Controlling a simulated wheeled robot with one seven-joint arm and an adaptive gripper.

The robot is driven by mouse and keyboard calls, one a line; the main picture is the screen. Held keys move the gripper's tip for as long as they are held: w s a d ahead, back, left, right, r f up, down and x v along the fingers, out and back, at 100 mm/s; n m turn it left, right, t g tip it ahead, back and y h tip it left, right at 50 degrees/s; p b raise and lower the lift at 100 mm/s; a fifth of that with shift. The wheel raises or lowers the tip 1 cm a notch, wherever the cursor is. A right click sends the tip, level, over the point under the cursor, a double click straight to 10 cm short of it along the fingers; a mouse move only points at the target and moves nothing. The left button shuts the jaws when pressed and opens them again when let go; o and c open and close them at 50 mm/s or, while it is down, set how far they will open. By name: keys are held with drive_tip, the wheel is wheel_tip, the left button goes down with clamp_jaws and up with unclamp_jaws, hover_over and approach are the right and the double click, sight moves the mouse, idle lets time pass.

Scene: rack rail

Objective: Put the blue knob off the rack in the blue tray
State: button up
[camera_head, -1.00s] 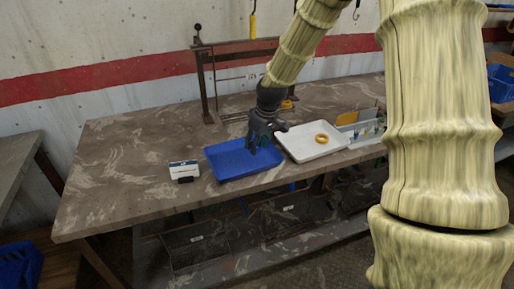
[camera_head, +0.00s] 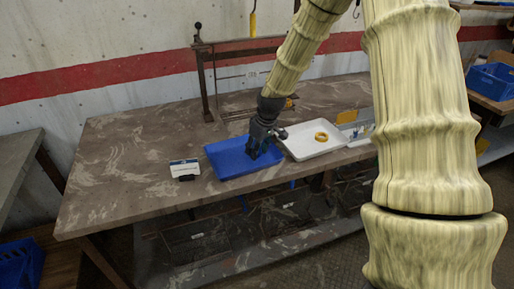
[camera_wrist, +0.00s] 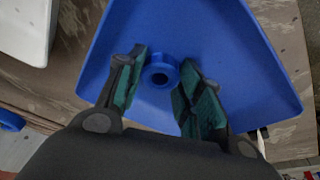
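The blue tray (camera_head: 222,165) lies on the table, left of the white tray. My gripper (camera_head: 259,151) reaches down inside it, over its right half. In the wrist view, the blue knob (camera_wrist: 160,72) is a short ring with a central hole. The head view hides the knob behind the fingers.
A white tray (camera_head: 305,149) with a yellow ring (camera_head: 321,136) stands beside the blue tray. A small sign (camera_head: 184,167) stands to its left. The rack frame (camera_head: 205,85) rises behind. The table's left side is clear.

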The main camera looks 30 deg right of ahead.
drive_tip(key=o, duration=0.4)
drive_tip(key=shift+c, duration=0.2)
drive_tip(key=b+v, duration=0.1)
drive_tip(key=v, duration=1.1)
drive_tip(key=shift+r, duration=0.15)
